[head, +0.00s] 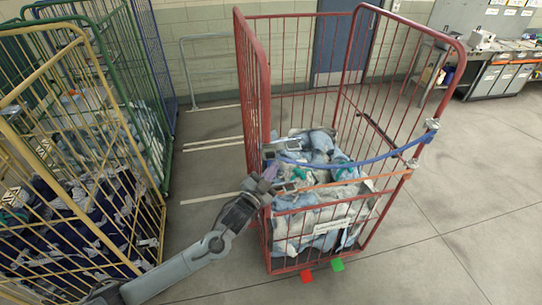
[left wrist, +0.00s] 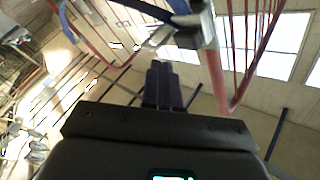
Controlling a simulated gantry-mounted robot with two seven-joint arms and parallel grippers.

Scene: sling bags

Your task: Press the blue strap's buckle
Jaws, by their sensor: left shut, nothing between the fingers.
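The blue strap (head: 350,162) runs across the open front of the red cage (head: 266,95), from the left post to the right post. Its left end, by the post, is small and partly hard to make out in the head view. In the left wrist view a grey metal buckle (left wrist: 158,37) hangs near the blue strap (left wrist: 145,10), just ahead of the fingertips. My left gripper (head: 266,183) is at the cage's left front post, below the blue strap's left end. Its dark fingers (left wrist: 163,72) are together and empty. I cannot tell whether they touch the buckle. My right gripper is not in view.
An orange strap (head: 340,184) crosses the cage below the blue one. Light-blue bags (head: 318,150) fill the cage. Yellow (head: 93,222) and green cages stand left. Floor to the right is clear.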

